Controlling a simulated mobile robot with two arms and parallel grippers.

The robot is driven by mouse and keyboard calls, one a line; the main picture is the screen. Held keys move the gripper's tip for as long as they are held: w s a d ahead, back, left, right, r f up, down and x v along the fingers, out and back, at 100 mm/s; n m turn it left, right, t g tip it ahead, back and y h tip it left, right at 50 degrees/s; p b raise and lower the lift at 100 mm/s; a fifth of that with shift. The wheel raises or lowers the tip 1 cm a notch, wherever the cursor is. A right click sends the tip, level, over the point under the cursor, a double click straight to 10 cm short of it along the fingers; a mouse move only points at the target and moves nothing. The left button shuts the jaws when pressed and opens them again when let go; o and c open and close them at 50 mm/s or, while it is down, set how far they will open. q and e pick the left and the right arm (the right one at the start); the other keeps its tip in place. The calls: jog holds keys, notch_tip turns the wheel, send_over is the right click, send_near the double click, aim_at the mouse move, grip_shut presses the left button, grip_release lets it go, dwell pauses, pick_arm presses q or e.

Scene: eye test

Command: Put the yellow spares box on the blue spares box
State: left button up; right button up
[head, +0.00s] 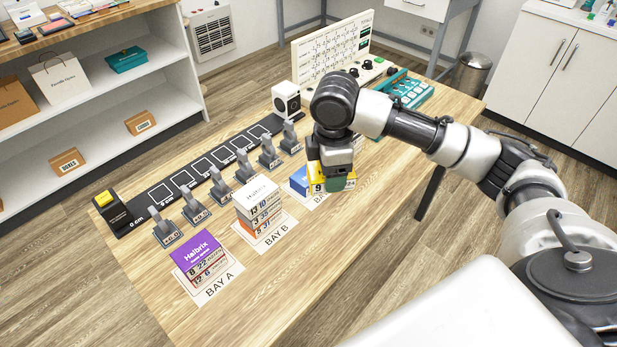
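The yellow spares box (318,179) is in the middle of the head view, with dark digits on white labels on its near side. My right gripper (336,176) points down over it, with one finger across its near side; it appears shut on the box. The far finger is hidden. The blue spares box (298,180) shows just left of and behind the yellow box, on the third bay mat (318,201). The yellow box and gripper hide most of it. I cannot tell whether the two boxes touch. My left gripper is not in view.
Left of these, a white-topped stack (260,197) stands on Bay B and a purple-topped stack (196,249) on Bay A. A row of grey stands lines a dark strip (170,187) behind. A white cube (286,98) and a calendar board (330,50) stand farther back. The table front is clear.

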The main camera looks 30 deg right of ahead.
jog(key=d+n, duration=0.1)
jog(key=w+d+n+b, duration=0.1)
jog(key=n, duration=0.1)
jog(key=w+d+f+n, duration=0.1)
jog(key=shift+d+n, duration=0.15)
jog(key=shift+n, duration=0.15)
jog(key=w+f+n, duration=0.1)
jog(key=w+f, duration=0.1)
jog(key=w, duration=0.2)
jog(key=w+f+n, duration=0.1)
jog(key=w+f, duration=0.1)
jog(key=w, duration=0.2)
jog(key=w+f+b, duration=0.1)
jog(key=w+f, duration=0.2)
jog(key=w, duration=0.1)
jog(key=shift+w+a+n, duration=0.15)
jog(key=shift+a+n, duration=0.25)
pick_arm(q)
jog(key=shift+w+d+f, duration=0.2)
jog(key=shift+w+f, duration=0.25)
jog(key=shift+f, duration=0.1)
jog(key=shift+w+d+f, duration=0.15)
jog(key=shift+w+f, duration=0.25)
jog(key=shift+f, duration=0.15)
pick_arm(e)
jog(key=shift+f, duration=1.95)
jog(key=shift+f, duration=0.1)
jog(key=o, duration=1)
jog(key=shift+c, duration=0.2)
